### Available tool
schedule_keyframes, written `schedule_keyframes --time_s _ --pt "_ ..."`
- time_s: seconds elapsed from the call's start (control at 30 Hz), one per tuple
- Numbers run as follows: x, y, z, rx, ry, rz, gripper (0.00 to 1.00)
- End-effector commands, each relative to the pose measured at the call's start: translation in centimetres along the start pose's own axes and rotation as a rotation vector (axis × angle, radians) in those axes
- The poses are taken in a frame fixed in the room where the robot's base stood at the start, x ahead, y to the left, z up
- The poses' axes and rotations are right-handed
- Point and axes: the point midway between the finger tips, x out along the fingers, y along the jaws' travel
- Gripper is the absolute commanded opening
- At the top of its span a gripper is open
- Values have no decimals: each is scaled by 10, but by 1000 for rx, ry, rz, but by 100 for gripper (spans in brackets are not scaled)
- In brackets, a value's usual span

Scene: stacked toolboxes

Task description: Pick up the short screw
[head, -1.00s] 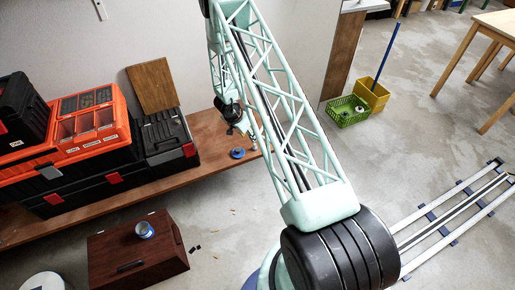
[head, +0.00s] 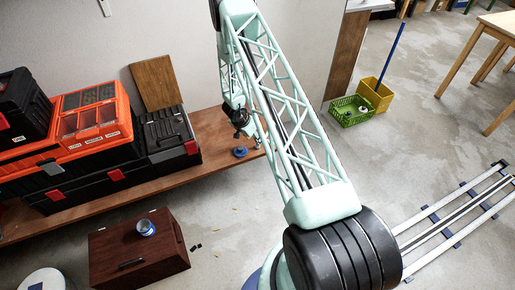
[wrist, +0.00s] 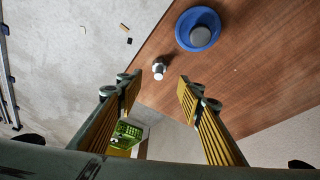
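A small silvery metal piece (wrist: 158,68) is on the wooden bench top near its edge, in the wrist view. It looks like a short screw, but it is too small to be sure. My gripper (wrist: 158,92) is open, with its two yellow ribbed fingers spread wide and nothing between them. The piece shows just beyond the fingertips, roughly centred in the gap, and is not touched. In the head view my gripper (head: 241,128) hangs over the right part of the bench, small and partly hidden by my arm.
A blue dish (wrist: 184,38) with a grey round thing in it lies on the bench (wrist: 252,75) close to the metal piece. Stacked toolboxes (head: 97,135) stand on the bench to the left. Green (head: 347,117) and yellow bins are on the floor at right.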

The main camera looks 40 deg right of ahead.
Motion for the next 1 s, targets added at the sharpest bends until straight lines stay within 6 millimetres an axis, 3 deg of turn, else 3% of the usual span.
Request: schedule_keyframes --time_s 0.2,0.77,1.0 --pt "20 0 0 0 0 0 34" --pt "27 0 0 0 0 0 34" --pt "45 1 0 0 0 0 34"
